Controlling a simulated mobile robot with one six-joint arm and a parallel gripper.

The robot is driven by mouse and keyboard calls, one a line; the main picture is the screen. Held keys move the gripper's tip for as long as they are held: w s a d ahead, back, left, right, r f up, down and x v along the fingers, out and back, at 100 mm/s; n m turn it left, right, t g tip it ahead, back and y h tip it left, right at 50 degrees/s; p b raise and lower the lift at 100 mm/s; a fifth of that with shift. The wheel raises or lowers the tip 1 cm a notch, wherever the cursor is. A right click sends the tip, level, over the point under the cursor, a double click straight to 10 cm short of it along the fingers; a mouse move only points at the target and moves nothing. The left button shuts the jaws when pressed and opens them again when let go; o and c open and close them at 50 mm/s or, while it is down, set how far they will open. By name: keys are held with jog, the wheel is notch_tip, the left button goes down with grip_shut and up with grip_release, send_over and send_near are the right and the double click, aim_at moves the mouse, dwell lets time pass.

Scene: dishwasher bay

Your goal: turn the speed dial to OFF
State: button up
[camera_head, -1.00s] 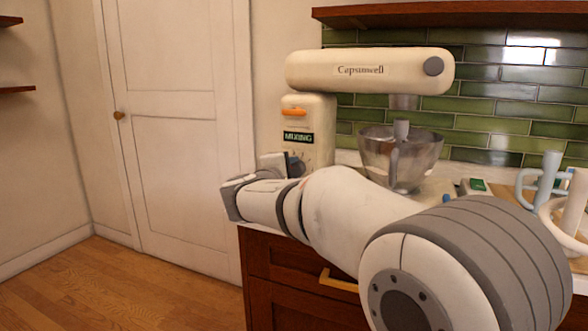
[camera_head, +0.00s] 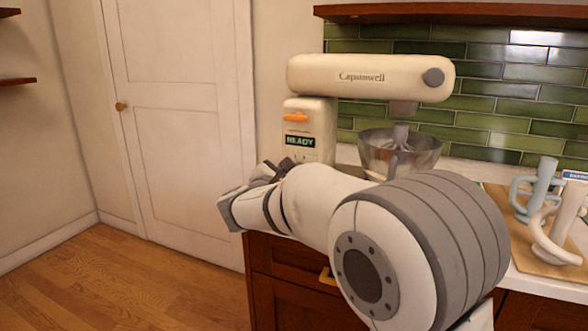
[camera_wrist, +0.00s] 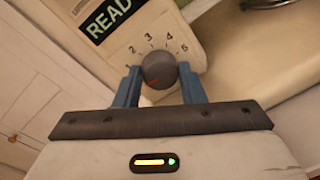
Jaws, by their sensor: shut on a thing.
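The stand mixer (camera_head: 365,77) is cream, with a steel bowl (camera_head: 400,150) under its head. Its display (camera_head: 300,141) reads READY in the head view, and part of that word shows in the wrist view. The grey speed dial (camera_wrist: 159,69) sits below the display in the wrist view, with numbers 1 to 5 around it and a red mark low on its face. My gripper (camera_wrist: 158,80) is shut on the dial, one blue-grey finger on each side. In the head view my arm hides the dial.
An orange lever (camera_head: 296,117) is on the mixer column above the display. A drawer front with a brass handle (camera_head: 327,276) is below the counter.

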jog(key=shift+f+n, duration=0.15)
jog(key=shift+n, duration=0.35)
jog(key=o, duration=1)
jog(key=shift+p, duration=0.3)
jog(key=v, duration=0.8)
jog(key=shift+p, duration=0.3)
